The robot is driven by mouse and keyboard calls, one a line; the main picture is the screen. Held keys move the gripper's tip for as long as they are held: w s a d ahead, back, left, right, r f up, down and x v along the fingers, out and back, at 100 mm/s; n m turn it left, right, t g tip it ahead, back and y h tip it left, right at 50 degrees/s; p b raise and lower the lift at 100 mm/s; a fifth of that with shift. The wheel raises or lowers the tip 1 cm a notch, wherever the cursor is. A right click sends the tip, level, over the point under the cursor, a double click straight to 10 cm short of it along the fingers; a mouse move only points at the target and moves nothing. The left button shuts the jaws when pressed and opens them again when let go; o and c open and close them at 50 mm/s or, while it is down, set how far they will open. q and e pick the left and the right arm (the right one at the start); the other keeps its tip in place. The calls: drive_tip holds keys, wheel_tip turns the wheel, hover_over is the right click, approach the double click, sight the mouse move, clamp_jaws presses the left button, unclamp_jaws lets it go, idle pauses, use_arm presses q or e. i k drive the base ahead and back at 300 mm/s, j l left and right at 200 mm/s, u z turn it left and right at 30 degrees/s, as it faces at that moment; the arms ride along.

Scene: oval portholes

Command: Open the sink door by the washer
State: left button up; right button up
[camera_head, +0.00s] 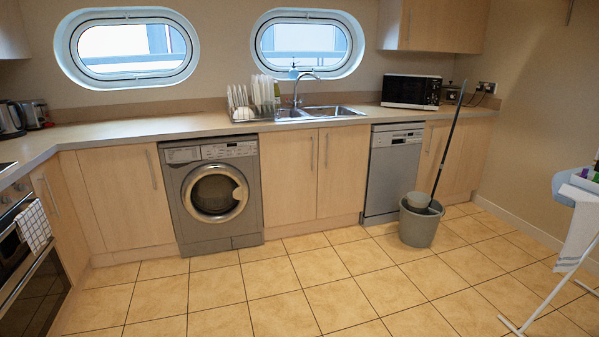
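The sink (315,113) is set in the counter below the right oval window. Under it is a pair of light wood doors, both shut. The left one, the sink door by the washer (288,176), stands directly right of the grey washer (212,195) and has a vertical bar handle (312,153) near its right edge. The right sink door (342,171) has its own vertical handle (326,150) near its left edge, close beside the other. Neither of my grippers shows in the head view.
A grey bucket with a mop (419,226) stands on the floor before the dishwasher (392,172). A folding rack (570,240) is at the right, an oven (28,262) at the left. The tiled floor (270,290) before the sink doors is clear.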

sight(288, 158)
drive_tip(key=i, duration=3.25)
